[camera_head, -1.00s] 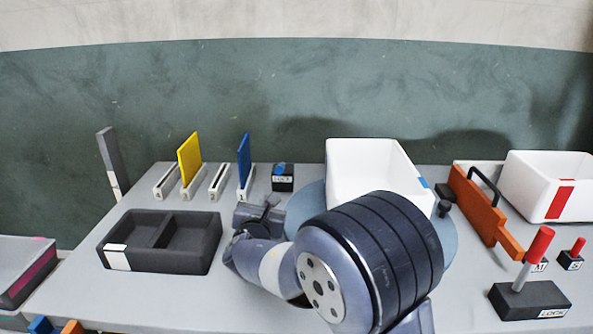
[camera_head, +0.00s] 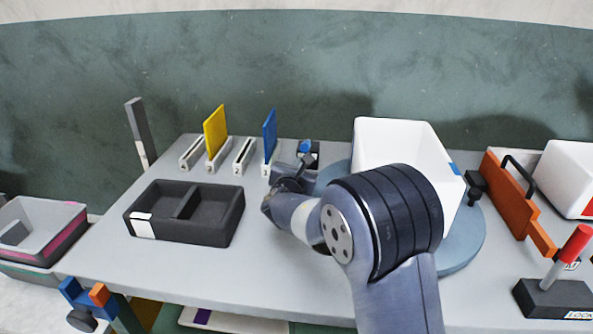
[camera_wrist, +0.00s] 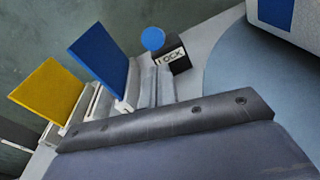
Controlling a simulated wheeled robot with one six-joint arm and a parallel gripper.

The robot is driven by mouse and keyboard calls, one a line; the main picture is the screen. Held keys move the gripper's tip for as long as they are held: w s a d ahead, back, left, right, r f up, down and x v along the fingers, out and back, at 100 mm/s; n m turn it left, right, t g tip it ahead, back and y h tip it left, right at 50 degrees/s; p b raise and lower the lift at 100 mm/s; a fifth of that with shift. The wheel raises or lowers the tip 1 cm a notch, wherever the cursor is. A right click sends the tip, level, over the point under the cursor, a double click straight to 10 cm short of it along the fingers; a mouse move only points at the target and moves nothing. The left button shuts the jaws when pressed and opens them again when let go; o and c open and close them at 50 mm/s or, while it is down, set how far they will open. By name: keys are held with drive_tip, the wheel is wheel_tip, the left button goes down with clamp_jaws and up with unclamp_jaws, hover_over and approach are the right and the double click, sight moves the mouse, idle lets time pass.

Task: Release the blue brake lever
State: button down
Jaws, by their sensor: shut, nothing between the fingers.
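The blue brake lever shows as a small blue knob (camera_head: 306,146) on a black block (camera_head: 313,159) at the back of the table, left of the round turntable (camera_head: 462,250). In the wrist view the round blue knob (camera_wrist: 153,39) stands beside the black block's white LOCK label (camera_wrist: 171,56). My gripper (camera_head: 297,178) is shut and empty, just in front of the block and partly hiding it. In the wrist view my gripper's fingers (camera_wrist: 153,85) point toward the block. Contact with the knob cannot be told.
A blue panel (camera_head: 269,135) and a yellow panel (camera_head: 215,131) stand in slotted holders close left. A white bin (camera_head: 408,150) sits on the turntable. A black two-part tray (camera_head: 190,240) is at front left. An orange gate (camera_head: 508,195) and a red-handled lever (camera_head: 576,244) are at right.

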sight(307, 144)
drive_tip(key=shift+w+d+f, duration=0.1)
drive_tip(key=shift+w, duration=0.8)
drive_tip(key=shift+w+d+f, duration=0.1)
drive_tip(key=shift+w, duration=0.75)
drive_tip(key=shift+r+p, duration=0.15)
drive_tip(key=shift+p, duration=0.15)
drive_tip(key=shift+r+g+p, duration=0.3)
drive_tip(key=shift+p, duration=0.65)
